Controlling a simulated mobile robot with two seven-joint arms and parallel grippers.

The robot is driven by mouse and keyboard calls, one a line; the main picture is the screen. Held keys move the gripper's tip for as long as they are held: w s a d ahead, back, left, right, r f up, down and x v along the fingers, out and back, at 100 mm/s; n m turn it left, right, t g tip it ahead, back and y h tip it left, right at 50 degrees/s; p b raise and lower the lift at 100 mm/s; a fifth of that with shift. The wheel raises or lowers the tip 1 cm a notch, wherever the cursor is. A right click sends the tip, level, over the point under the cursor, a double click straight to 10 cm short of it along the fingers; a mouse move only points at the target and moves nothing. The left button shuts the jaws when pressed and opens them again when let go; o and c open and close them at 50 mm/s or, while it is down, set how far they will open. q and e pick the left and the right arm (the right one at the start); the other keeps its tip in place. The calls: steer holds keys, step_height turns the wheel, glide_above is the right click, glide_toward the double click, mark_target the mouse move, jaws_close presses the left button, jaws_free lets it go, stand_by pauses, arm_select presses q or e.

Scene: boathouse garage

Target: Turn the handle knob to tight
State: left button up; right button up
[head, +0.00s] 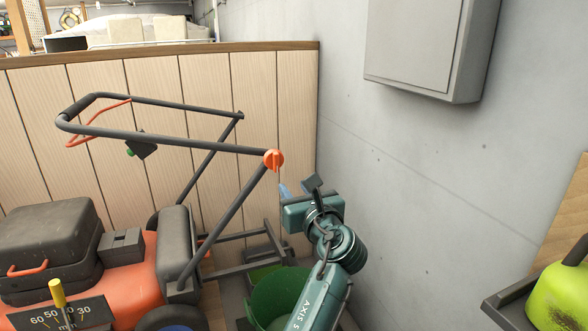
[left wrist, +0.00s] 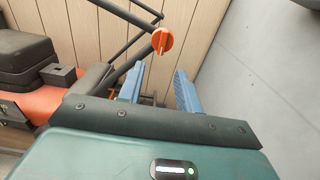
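The handle knob (head: 274,160) is a round orange knob with a raised ridge. It sits at the joint of the lawnmower's dark folding handle (head: 172,142), and its ridge looks roughly upright. It also shows in the left wrist view (left wrist: 162,41), beyond the fingertips and not between them. My left gripper (head: 286,191) is just below and to the right of the knob in the head view, apart from it. Its two blue fingers (left wrist: 160,72) are spread with nothing between them. Tight or loose markings on the knob cannot be made out. My right gripper is not in view.
The orange lawnmower body (head: 128,281) stands at left with a dark engine cover. A wooden partition (head: 255,95) is behind the handle. A grey wall (head: 410,170) with a cabinet (head: 415,40) is at right. A green bucket (head: 270,298) stands below my arm.

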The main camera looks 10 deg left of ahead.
mark_target(277, 164)
arm_select(q)
steer(key=b+x, duration=0.1)
steer(key=x, duration=1.2)
steer(key=shift+w+f, duration=0.15)
steer(key=shift+w, duration=0.15)
steer(key=shift+c, duration=0.3)
jaws_close()
